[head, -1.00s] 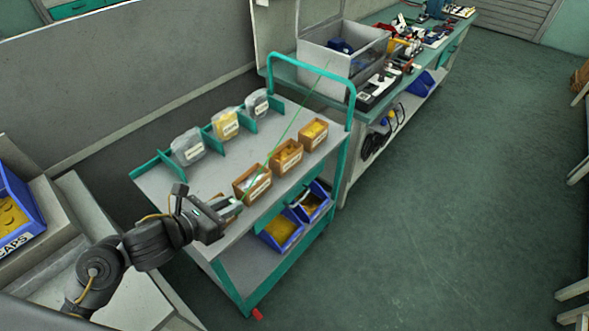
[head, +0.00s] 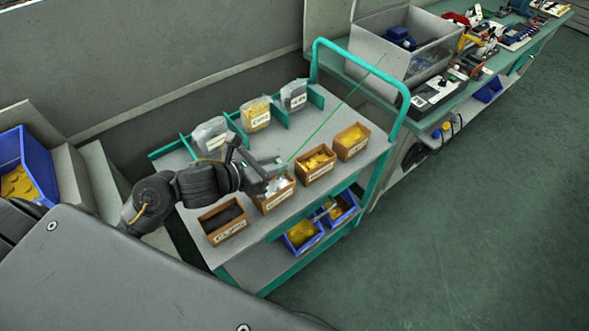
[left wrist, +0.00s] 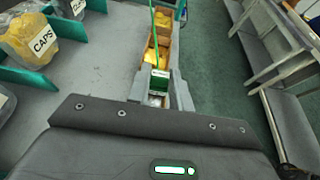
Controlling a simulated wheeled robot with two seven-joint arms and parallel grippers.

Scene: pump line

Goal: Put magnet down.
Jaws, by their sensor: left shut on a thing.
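My left gripper (head: 276,178) is over the top shelf of the teal and grey cart, above the second brown box (head: 275,199) from the near end. In the left wrist view the gripper (left wrist: 160,88) is shut on a small green piece, which I take to be the magnet (left wrist: 159,82). A thin green line runs from it away from me; in the head view it reaches up and right across the cart. The fingers and arm hide most of the held piece in the head view. My right gripper is not in view.
The cart's top (head: 232,168) carries a row of brown boxes and several labelled clear bags between teal dividers. Blue bins (head: 301,236) sit on the lower shelf. A teal handle (head: 400,112) rises at the far end. A bench with a grey bin (head: 407,62) stands beyond.

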